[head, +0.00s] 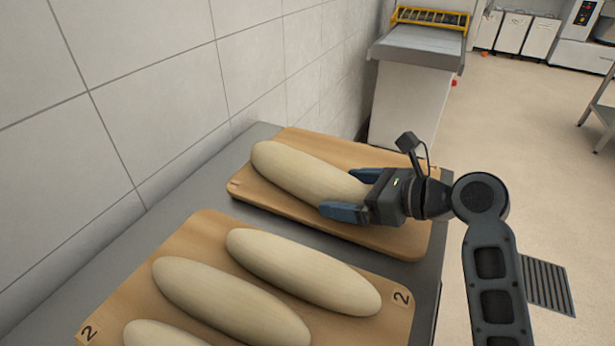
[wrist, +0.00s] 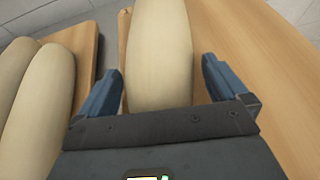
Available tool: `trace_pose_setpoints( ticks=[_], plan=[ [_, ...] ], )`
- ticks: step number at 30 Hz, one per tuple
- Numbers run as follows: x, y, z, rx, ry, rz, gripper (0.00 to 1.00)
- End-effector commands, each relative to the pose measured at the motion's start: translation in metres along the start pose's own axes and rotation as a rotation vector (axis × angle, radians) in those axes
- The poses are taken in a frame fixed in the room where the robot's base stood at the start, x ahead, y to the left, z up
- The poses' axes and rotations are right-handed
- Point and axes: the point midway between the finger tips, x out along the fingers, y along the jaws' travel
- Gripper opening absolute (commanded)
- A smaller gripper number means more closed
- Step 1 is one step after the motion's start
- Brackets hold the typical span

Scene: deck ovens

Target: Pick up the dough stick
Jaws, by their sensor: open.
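A long pale dough stick (head: 300,173) lies on the far wooden board (head: 380,158). My gripper (head: 347,194) is at the right end of this dough stick, its blue fingers open on either side of it. The wrist view shows the dough stick (wrist: 158,55) between the two fingers (wrist: 160,85), with a gap visible on each side. The gripper body hides the near end of the dough stick.
A nearer board (head: 203,228) marked 2 holds several more dough sticks, including one (head: 300,271) close to my gripper's side. Both boards rest on a grey table (head: 165,225) along a tiled wall (head: 150,90). A machine (head: 420,50) stands beyond; open floor lies right.

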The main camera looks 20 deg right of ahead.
Motion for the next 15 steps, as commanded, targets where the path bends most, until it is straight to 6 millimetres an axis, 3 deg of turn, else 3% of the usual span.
trace_pose_setpoints(
  ticks=[4, 15],
  plan=[
    [-0.0003, -0.0001, 0.0002, 0.0, 0.0, 0.0, 0.98],
    [-0.0006, -0.0002, 0.0001, 0.0, 0.0, -0.001, 0.63]
  ],
)
